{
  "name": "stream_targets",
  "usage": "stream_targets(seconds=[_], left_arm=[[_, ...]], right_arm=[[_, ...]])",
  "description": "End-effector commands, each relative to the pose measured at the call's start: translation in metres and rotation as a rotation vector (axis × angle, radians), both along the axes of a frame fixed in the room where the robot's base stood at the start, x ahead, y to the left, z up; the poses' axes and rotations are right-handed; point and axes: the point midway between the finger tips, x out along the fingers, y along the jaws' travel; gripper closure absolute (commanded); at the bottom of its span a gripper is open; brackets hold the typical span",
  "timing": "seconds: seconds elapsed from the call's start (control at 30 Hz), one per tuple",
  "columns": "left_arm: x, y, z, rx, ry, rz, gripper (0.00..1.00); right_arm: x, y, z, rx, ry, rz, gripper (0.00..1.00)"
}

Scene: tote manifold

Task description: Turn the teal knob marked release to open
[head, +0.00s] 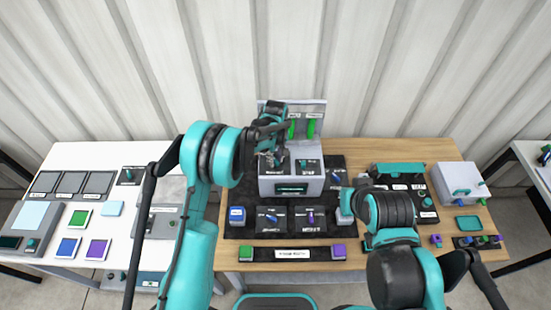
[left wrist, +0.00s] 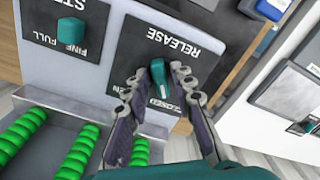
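The teal release knob (left wrist: 158,76) sits on a black plate marked RELEASE (left wrist: 172,45), seen upside down in the left wrist view. Its white pointer line faces the partly covered word that looks like CLOSED; the end of OPEN shows beside the left finger. My left gripper (left wrist: 159,80) has one finger on each side of the knob, with what look like narrow gaps. In the head view the left gripper (head: 271,158) is over the top of the grey box (head: 292,187) and hides the knob.
A second teal knob (left wrist: 71,33), marked FINE and FULL, is beside the release plate. Green ribbed pieces (left wrist: 80,155) stand by the box's back panel. A grey-white box (head: 460,183) stands at the right of the wooden table; a white table (head: 130,150) is at left.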

Motion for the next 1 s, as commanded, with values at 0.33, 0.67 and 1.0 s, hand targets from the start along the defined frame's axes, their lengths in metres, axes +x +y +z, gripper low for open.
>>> stream_targets(seconds=[0.33, 0.67, 1.0], left_arm=[[0.000, 0.000, 0.000, 0.000, 0.000, -0.005, 1.00], [0.000, 0.000, -0.002, 0.000, 0.000, -0.124, 1.00], [-0.001, 0.002, -0.003, -0.001, -0.001, -0.422, 1.00]], right_arm=[[0.000, 0.000, -0.001, 0.000, 0.000, 0.000, 1.00], [0.000, 0.000, -0.016, 0.000, 0.000, 0.000, 1.00], [0.000, 0.000, -0.044, 0.000, 0.000, 0.000, 1.00]])
